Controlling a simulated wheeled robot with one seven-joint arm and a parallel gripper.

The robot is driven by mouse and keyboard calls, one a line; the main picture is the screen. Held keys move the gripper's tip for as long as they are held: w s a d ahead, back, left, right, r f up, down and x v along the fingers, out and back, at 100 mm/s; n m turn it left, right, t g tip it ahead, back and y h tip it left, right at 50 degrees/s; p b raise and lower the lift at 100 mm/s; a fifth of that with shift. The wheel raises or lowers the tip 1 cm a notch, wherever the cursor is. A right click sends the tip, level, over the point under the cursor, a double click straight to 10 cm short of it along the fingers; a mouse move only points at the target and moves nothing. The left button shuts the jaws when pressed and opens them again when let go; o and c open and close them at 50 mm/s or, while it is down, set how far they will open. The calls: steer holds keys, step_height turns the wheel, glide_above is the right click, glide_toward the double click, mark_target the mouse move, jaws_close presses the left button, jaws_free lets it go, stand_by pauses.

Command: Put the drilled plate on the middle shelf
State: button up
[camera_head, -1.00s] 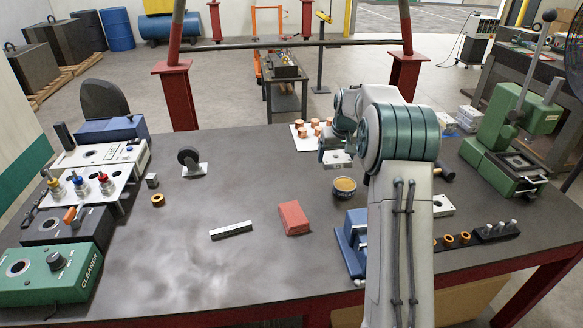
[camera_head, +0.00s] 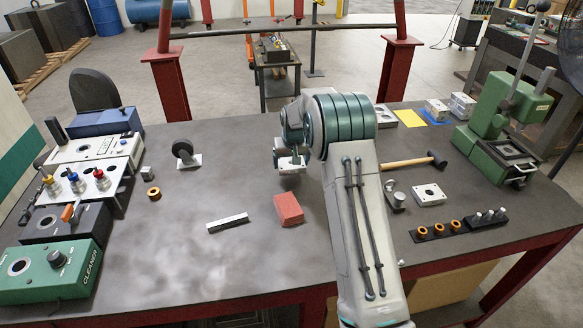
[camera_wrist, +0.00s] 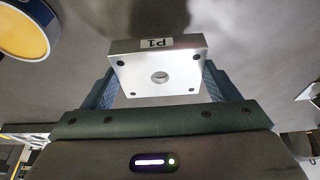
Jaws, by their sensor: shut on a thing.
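A silver square plate marked P1, with a centre hole and smaller corner holes, fills the middle of the wrist view (camera_wrist: 155,66). My gripper (camera_wrist: 158,84) is shut on it, with one blue-grey finger at each side. In the head view the held plate (camera_head: 292,163) is above the dark bench, left of my arm's big joint, and my gripper (camera_head: 284,154) is partly hidden there. Another drilled silver plate (camera_head: 429,195) lies on the bench to the right of my arm. I cannot make out which surface is the middle shelf.
A red block (camera_head: 288,209) and a black-and-white bar (camera_head: 228,223) lie on the bench below my gripper. A wheel on a white base (camera_head: 187,155) stands to the left. A mallet (camera_head: 412,163) and green press (camera_head: 500,130) are to the right.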

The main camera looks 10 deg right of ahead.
mark_target(292, 169)
steer(key=shift+d+f+p, duration=0.1)
steer(key=shift+f+p, duration=0.5)
steer(key=shift+f, duration=1.25)
steer(key=o, duration=0.8)
steer(key=shift+f, duration=0.2)
steer(key=o, duration=0.4)
steer(key=shift+c, duration=0.2)
steer(key=shift+r, duration=0.1)
steer(key=shift+r, duration=0.1)
